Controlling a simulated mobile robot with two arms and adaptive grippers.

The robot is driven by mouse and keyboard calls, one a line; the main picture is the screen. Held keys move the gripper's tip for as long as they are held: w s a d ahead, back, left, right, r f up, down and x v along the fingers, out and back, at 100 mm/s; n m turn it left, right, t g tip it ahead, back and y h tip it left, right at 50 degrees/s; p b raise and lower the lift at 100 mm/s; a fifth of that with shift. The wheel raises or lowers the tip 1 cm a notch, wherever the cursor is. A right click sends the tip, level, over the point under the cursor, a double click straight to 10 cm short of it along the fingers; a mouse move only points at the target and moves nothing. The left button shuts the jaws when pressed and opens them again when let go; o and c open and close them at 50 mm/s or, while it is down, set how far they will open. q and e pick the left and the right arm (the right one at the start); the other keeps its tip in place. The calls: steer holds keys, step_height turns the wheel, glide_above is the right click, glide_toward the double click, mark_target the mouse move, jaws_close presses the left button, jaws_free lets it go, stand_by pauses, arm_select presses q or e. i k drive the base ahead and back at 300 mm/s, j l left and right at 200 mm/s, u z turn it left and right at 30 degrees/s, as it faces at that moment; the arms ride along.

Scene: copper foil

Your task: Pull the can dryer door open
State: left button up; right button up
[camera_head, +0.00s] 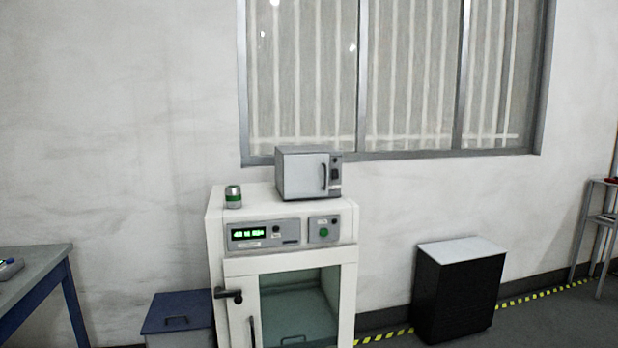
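A white cabinet (213,255) stands against the wall. It has a panel with a lit green display (248,233) and a lower door with a large window (300,305). A dark lever (229,295) and a dark vertical handle (252,330) are at the door's left side. The door looks shut; its bottom is cut off. A small grey box-shaped appliance (298,177) sits on top, its front door shut, with a dark vertical handle (323,177). No label tells which is the can dryer. Neither of my grippers is in view.
A metal can with a green band (233,197) stands on the cabinet top. A blue-lidded bin (178,312) is left of the cabinet, beside a table (35,268). A black box (458,292) stands to the right. Floor between cabinet and black box looks clear.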

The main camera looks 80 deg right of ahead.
mark_target(305, 175)
steer(key=z, duration=2.7)
steer(key=i+l+u, duration=0.1)
steer(key=u, duration=0.25)
steer(key=i+l+u, duration=0.1)
steer(key=u, duration=0.25)
steer(key=i+l+u, duration=0.1)
steer(key=u, duration=0.2)
steer(key=l, duration=0.1)
